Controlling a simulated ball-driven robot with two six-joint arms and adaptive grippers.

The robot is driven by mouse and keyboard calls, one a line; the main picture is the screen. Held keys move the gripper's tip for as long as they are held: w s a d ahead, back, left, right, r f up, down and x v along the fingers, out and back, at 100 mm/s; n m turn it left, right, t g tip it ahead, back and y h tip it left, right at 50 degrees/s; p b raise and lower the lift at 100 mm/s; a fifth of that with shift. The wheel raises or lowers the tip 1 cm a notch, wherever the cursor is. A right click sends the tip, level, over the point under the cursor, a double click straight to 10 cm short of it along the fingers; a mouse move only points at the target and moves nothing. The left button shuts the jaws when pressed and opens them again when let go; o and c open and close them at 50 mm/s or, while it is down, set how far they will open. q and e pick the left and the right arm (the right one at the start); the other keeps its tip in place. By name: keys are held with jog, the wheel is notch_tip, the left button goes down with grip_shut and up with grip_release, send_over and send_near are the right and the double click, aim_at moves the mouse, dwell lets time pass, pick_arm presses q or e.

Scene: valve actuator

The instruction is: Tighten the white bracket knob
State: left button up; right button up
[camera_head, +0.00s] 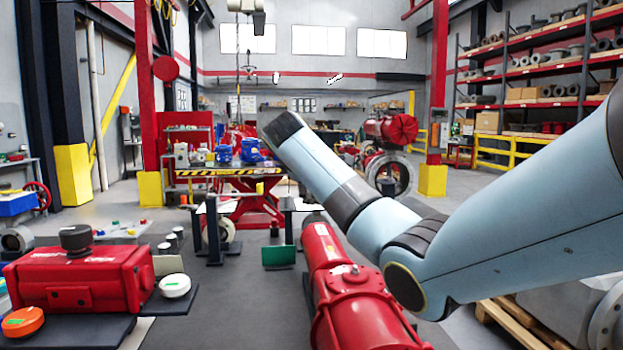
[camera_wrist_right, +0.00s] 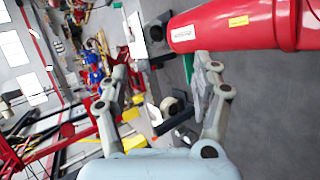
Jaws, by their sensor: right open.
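The white knob (camera_head: 174,286) has a small green label and sits on a dark bracket plate beside the red actuator housing (camera_head: 85,280), at the lower left of the head view. My right arm comes in from the right and reaches across the middle, well to the right of this knob and apart from it. My right gripper (camera_wrist_right: 164,72) is open in the right wrist view, with nothing between its fingers. I cannot make out its fingers in the head view. I cannot make out the white knob in the wrist view. My left gripper is not in view.
An orange knob (camera_head: 22,321) lies at the lower left. A large red cylinder (camera_head: 345,285) lies below my right arm and also shows in the wrist view (camera_wrist_right: 240,25). A green plate (camera_head: 279,257) stands beyond. Grey floor is clear between the housing and cylinder.

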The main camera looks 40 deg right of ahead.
jog(key=shift+w+d+r+t+h, duration=0.2)
jog(key=shift+d+r+t+h, duration=0.2)
jog(key=shift+d+r, duration=0.5)
jog(key=shift+a, duration=0.15)
